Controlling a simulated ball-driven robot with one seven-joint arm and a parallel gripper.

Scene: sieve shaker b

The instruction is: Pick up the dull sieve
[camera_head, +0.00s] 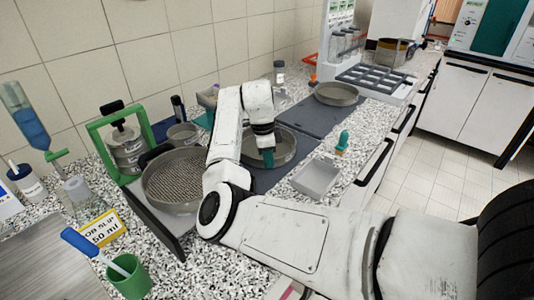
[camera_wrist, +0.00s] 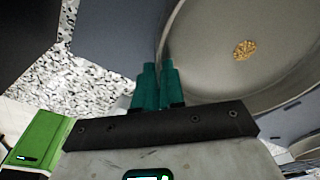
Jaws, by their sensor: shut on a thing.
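A round, dull grey sieve (camera_head: 284,146) stands on the dark mat in mid-counter. Its near wall is partly hidden by my arm. In the wrist view the sieve (camera_wrist: 225,80) fills the upper right, with a small pile of golden grains on its smooth-looking floor. I cannot tell whether the sieve is lifted off the mat.
A wide mesh sieve (camera_head: 165,183) stands to the left, beside a green-framed stack (camera_head: 127,140). Another round pan (camera_head: 337,93) is at the back right. A grey tray (camera_head: 317,178) and a small teal-topped item (camera_head: 342,142) lie close to the right.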

